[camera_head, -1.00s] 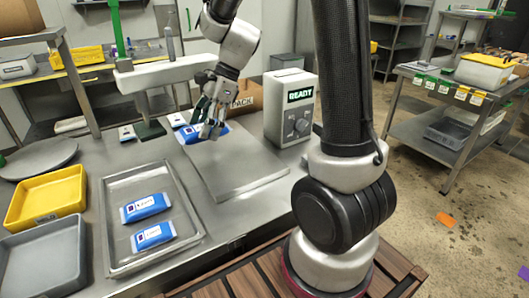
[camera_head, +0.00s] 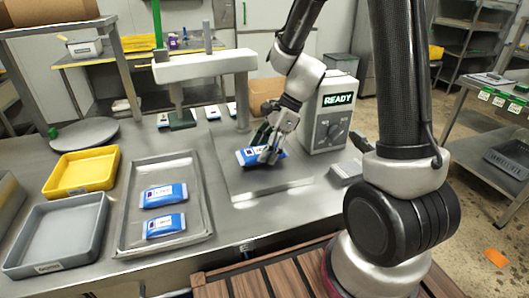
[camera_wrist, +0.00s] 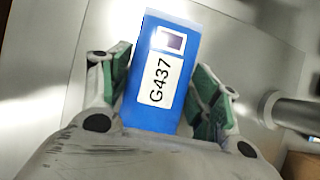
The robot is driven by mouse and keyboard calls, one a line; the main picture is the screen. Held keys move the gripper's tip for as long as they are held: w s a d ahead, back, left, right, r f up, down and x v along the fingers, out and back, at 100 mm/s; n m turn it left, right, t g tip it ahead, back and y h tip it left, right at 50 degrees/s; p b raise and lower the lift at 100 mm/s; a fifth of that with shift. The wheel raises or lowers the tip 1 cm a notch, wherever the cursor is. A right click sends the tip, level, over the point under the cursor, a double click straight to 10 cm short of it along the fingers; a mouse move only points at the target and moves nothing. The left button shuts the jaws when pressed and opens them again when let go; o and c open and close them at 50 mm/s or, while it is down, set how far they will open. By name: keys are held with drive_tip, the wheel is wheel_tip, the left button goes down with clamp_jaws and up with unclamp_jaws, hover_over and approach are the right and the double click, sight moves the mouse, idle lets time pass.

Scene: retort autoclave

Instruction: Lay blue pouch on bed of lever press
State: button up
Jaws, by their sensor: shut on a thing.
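My gripper (camera_head: 270,148) is shut on a blue pouch (camera_head: 246,156) with a white label. In the wrist view the pouch (camera_wrist: 140,112) reads G437 and lies between the green-padded fingers of my gripper (camera_wrist: 160,85). The pouch is over the back part of the flat grey bed (camera_head: 255,186) of the lever press. I cannot tell whether it touches the bed. The press has a white beam (camera_head: 205,66), a green upright lever (camera_head: 157,22) and a green foot (camera_head: 182,122) to the left of the bed.
Two blue pouches (camera_head: 163,195) (camera_head: 164,226) lie in a metal tray (camera_head: 205,222) left of the bed. A yellow bin (camera_head: 82,189) and a grey bin (camera_head: 58,262) stand farther left. A box reading READY (camera_head: 325,128) stands right of the bed. The bed's front is clear.

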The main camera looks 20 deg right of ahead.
drive_tip(key=shift+f, duration=0.65)
drive_tip(key=shift+f, duration=0.1)
drive_tip(key=o, duration=1.1)
drive_tip(key=v, duration=1.2)
drive_tip(key=s+d+r+n+t+h, duration=0.2)
drive_tip(key=s+d+r+n+h, duration=0.1)
drive_tip(key=s+n, duration=0.6)
drive_tip(key=s+d+r+n+t+h, duration=0.2)
drive_tip(key=s+d+r+n, duration=0.4)
drive_tip(key=s+n, duration=0.3)
drive_tip(key=shift+s+r+h, duration=0.4)
drive_tip(key=shift+s+h, duration=0.1)
